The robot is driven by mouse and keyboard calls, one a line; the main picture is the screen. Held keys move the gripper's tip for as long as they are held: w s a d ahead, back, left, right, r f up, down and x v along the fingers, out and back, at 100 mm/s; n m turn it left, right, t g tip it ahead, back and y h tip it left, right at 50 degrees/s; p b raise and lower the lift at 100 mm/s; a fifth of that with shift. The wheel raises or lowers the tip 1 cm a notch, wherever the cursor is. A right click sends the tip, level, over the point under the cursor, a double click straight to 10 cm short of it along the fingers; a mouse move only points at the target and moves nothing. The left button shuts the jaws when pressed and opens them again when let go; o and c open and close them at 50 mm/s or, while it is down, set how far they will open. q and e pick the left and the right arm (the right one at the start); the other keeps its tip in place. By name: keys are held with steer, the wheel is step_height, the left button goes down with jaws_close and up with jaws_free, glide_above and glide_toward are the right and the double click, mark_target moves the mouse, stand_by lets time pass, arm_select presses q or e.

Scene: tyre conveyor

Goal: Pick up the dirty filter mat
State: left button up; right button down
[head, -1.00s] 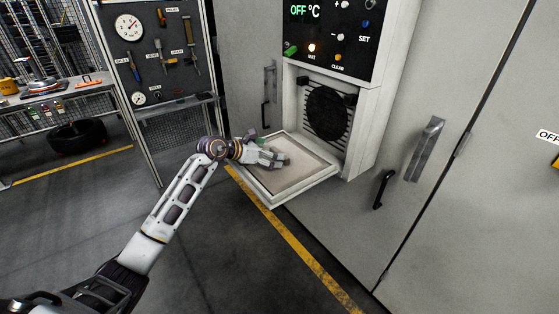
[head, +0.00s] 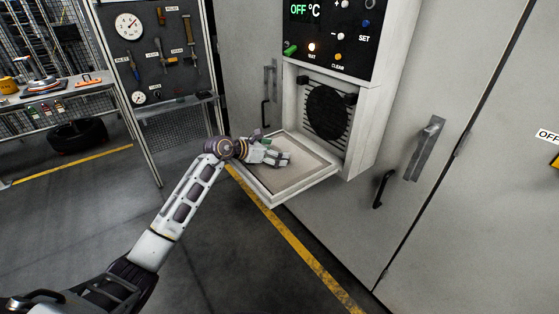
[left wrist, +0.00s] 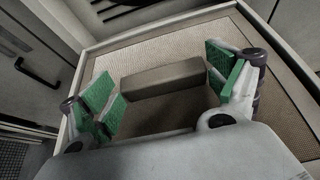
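The filter mat (head: 300,172) is a beige-brown textured sheet lying in the white frame of the lowered flap (head: 285,197). In the left wrist view the mat (left wrist: 160,50) fills most of the frame, with a brown raised block (left wrist: 162,78) on it. My left gripper (head: 281,158) is over the mat. In the left wrist view its green-padded fingers (left wrist: 165,88) are spread on either side of the block, with gaps showing, so it is open and empty. I cannot tell its exact height above the mat. My right gripper is not in view.
Behind the flap is an opening with a dark round fan grille (head: 327,112), below a control panel (head: 331,35) reading OFF °C. Grey cabinet doors with handles (head: 425,150) stand at the right. A tool board (head: 160,50) stands at the left. The floor in front is clear.

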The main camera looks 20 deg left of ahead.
arm_select(q)
steer(key=shift+c, duration=1.4)
steer(key=shift+r, duration=0.1)
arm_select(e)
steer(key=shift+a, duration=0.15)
arm_select(q)
steer(key=shift+r, duration=0.5)
step_height(320, 180, up, 9)
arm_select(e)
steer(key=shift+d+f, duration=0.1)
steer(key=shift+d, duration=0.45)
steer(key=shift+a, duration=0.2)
